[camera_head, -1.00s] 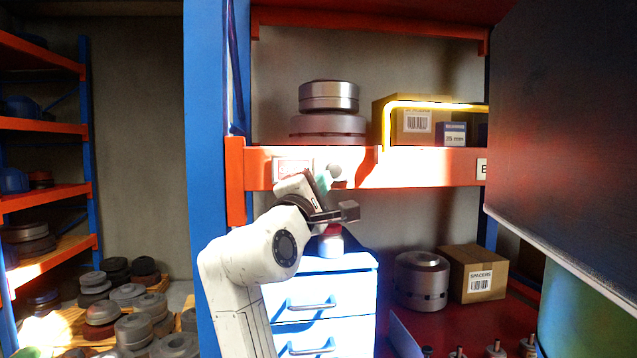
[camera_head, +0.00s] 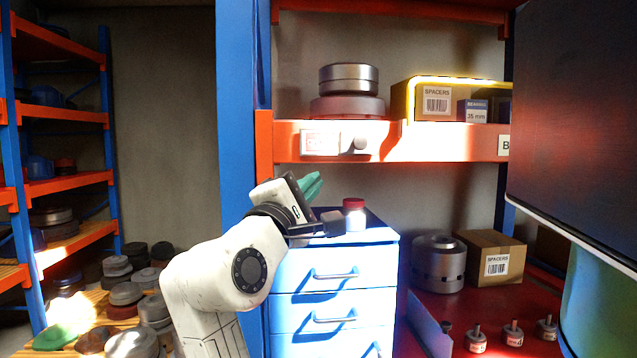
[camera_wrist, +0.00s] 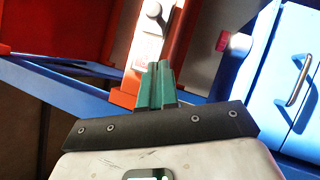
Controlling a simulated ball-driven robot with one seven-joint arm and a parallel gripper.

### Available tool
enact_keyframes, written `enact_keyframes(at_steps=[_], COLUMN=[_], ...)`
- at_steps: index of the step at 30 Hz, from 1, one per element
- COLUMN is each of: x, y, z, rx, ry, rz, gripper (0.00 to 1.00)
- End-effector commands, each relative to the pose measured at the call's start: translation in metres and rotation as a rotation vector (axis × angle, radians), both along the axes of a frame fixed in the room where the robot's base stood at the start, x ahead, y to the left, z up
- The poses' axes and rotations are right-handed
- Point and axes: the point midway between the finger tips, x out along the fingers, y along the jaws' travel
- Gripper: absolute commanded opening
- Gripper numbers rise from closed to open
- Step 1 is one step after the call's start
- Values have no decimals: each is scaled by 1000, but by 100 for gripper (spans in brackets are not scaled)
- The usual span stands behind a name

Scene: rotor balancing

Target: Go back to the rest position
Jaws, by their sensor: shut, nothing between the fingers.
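My gripper (camera_head: 313,185) has green fingers and shows at the end of my white arm, left of centre in the head view. Its fingers lie together with nothing between them, pointing up and to the right. In the wrist view the gripper (camera_wrist: 158,75) is seen from behind, in front of the orange shelf beam. In the head view it is in the air by the blue upright, above and left of the white and blue drawer cabinet (camera_head: 335,290). A small jar with a red lid (camera_head: 354,215) stands on the cabinet top.
An orange shelf beam (camera_head: 440,142) carries metal rotors (camera_head: 348,90) and a spacers box (camera_head: 437,103). A large dark panel (camera_head: 585,130) blocks the right. Below are another rotor (camera_head: 438,264), a second spacers box (camera_head: 492,258) and several small knobbed parts. Rotors crowd the lower left.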

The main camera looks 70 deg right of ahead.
Motion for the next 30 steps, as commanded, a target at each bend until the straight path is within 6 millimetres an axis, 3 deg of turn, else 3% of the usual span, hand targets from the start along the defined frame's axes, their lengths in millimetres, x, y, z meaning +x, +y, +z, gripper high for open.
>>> enact_keyframes(at_steps=[5,25,28,30], x=[1,2,16,31], y=[8,7,4,2], z=[-3,-3,-31,-64], rx=[0,2,56,127], ry=[0,0,-31,-71], rz=[1,3,81,169], gripper=[0,0,0,0])
